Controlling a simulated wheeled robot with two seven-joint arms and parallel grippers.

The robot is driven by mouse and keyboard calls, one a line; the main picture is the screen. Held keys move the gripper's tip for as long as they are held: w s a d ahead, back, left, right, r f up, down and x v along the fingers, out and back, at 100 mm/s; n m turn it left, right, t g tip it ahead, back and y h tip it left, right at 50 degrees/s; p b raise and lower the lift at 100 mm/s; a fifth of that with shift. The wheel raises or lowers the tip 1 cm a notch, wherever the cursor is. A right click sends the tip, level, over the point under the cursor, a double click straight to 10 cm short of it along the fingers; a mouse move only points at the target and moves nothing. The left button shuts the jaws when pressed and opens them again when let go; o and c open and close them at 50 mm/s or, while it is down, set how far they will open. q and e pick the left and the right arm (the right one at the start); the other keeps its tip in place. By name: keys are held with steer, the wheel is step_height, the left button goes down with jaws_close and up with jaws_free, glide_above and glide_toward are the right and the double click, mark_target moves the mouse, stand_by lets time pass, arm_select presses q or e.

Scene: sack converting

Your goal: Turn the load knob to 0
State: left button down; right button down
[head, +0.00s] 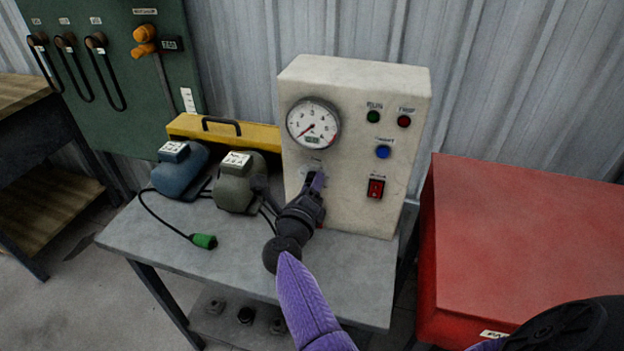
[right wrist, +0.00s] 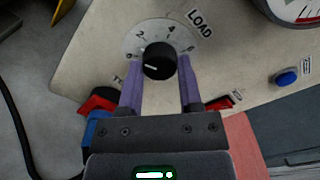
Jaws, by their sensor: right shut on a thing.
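The load knob (right wrist: 158,62) is a round black knob on a pale dial plate marked 0, 2, 4 and 6, with the word LOAD beside it. Its white pointer line points left in the right wrist view, near the 0 mark; the exact alignment is hard to tell. My right gripper (right wrist: 161,75) has its purple fingers on both sides of the knob and is shut on it. In the head view my right gripper (head: 316,180) reaches the front of the cream panel (head: 350,85) and mostly hides the knob. My left gripper is not in view.
A blue motor (head: 178,170) and a grey-green motor (head: 236,185) stand left on the bench. A red cabinet (head: 530,220) stands right.

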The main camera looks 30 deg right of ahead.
steer(key=n+p, duration=0.1)
steer(key=n, duration=0.2)
steer(key=shift+r, duration=0.1)
steer(key=shift+n+p, duration=0.7)
steer(key=shift+n, duration=0.6)
steer(key=shift+c, duration=1.3)
jaws_free()
